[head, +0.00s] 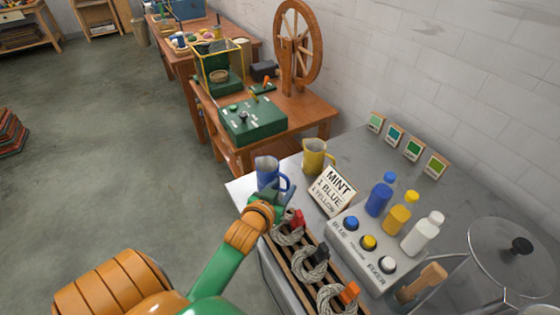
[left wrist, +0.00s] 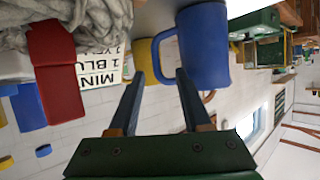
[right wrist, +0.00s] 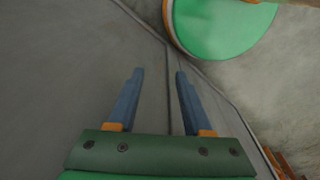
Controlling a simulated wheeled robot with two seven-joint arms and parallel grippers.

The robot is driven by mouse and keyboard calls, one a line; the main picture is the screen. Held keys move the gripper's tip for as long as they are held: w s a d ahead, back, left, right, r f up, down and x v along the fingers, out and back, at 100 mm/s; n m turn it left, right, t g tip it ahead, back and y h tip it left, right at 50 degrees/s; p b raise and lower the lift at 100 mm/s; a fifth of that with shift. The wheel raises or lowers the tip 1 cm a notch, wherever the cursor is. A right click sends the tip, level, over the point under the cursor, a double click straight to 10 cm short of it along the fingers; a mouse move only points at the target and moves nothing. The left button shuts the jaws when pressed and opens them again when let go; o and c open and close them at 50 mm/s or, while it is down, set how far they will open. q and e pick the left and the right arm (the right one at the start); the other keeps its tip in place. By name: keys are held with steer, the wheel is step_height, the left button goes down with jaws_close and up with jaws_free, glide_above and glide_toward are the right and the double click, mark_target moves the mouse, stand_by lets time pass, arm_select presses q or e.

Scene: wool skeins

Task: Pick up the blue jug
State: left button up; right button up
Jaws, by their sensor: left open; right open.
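The blue jug (head: 266,172) stands upright near the left corner of the grey table, its handle to the right. My left gripper (head: 270,196) is just in front of it. In the left wrist view the blue jug (left wrist: 205,45) is close beyond the open fingers of the left gripper (left wrist: 160,73). Its handle shows in line with the gap between the fingertips; I cannot tell whether it lies between them. My right gripper (right wrist: 159,72) is open and empty in the right wrist view, away from the jug; the head view does not show it.
A yellow jug (head: 316,155) stands behind and right of the blue one. A MINT sign (head: 333,191), a rack of grey skeins (head: 312,262), a button panel (head: 366,243) and several bottles (head: 397,218) fill the right. A wooden table (head: 318,108) is behind.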

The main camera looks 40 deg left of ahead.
mark_target(288, 184)
arm_select(q)
steer(key=shift+w, duration=0.25)
steer(key=shift+w+d+f, duration=0.1)
steer(key=shift+w+f, duration=0.2)
steer(key=shift+f, duration=0.05)
steer(key=x, duration=0.2)
steer(key=shift+w+f, duration=0.15)
steer(key=shift+f, duration=0.05)
steer(key=shift+w+f, duration=0.2)
steer(key=shift+w, duration=0.1)
steer(key=shift+s+r, duration=0.2)
steer(key=shift+s, duration=0.05)
jaws_close()
steer(key=shift+w, duration=0.1)
arm_select(e)
steer(key=shift+s+d+f, duration=0.1)
steer(key=shift+s, duration=0.45)
steer(key=shift+s+d+f, duration=0.1)
steer(key=shift+s, duration=0.45)
